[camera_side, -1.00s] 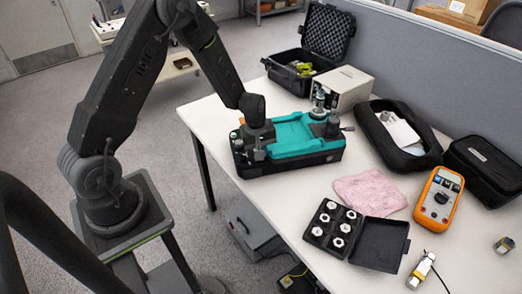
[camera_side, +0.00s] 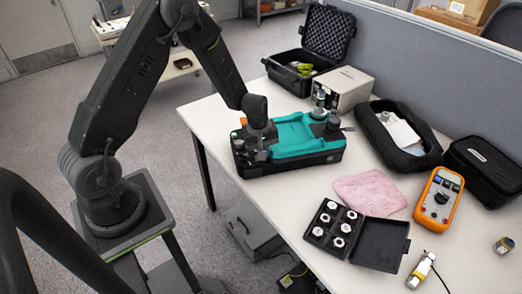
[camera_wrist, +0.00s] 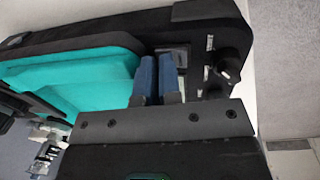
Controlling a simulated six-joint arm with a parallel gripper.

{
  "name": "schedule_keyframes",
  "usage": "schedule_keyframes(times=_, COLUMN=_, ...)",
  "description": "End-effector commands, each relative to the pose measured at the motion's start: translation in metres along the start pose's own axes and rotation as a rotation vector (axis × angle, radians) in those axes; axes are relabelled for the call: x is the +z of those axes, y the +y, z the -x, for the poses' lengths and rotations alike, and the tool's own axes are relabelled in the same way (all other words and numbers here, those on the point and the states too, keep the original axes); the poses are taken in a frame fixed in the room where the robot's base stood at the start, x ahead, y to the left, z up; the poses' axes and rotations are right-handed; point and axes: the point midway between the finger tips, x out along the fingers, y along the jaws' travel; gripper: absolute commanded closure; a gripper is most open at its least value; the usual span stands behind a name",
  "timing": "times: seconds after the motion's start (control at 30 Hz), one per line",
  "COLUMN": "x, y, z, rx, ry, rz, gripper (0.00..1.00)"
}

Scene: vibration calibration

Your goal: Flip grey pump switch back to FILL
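The teal and black portable unit (camera_side: 306,135) sits on the white table in the side view. Its teal recess (camera_wrist: 70,75) and black control panel (camera_wrist: 205,50) show in the wrist view. My gripper (camera_side: 258,152) is low over the panel end of the unit. A round black knob (camera_wrist: 229,62) and small light-coloured toggles (camera_wrist: 209,43) are right of the fingers. I cannot make out the grey pump switch; the fingers may hide it.
An open black case (camera_side: 309,60) and a beige box (camera_side: 343,88) stand behind the unit. A pink cloth (camera_side: 370,191), an open adapter case (camera_side: 378,245) and an orange multimeter (camera_side: 439,198) lie to the right. A grey partition runs behind the table.

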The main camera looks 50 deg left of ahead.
Motion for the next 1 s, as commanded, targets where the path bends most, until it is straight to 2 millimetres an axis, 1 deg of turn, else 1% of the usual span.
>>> schedule_keyframes(times=0.03, x=0.002, y=0.002, z=-0.009, rx=0.005, ry=0.006, rz=-0.001, gripper=1.0)
schedule_keyframes(times=0.3, x=0.002, y=0.001, z=-0.009, rx=0.006, ry=0.006, rz=0.0, gripper=1.0)
schedule_keyframes(times=0.7, x=0.002, y=-0.017, z=-0.006, rx=-0.002, ry=0.004, rz=-0.001, gripper=1.0)
schedule_keyframes(times=1.0, x=0.001, y=-0.021, z=-0.005, rx=-0.009, ry=0.001, rz=-0.002, gripper=1.0)
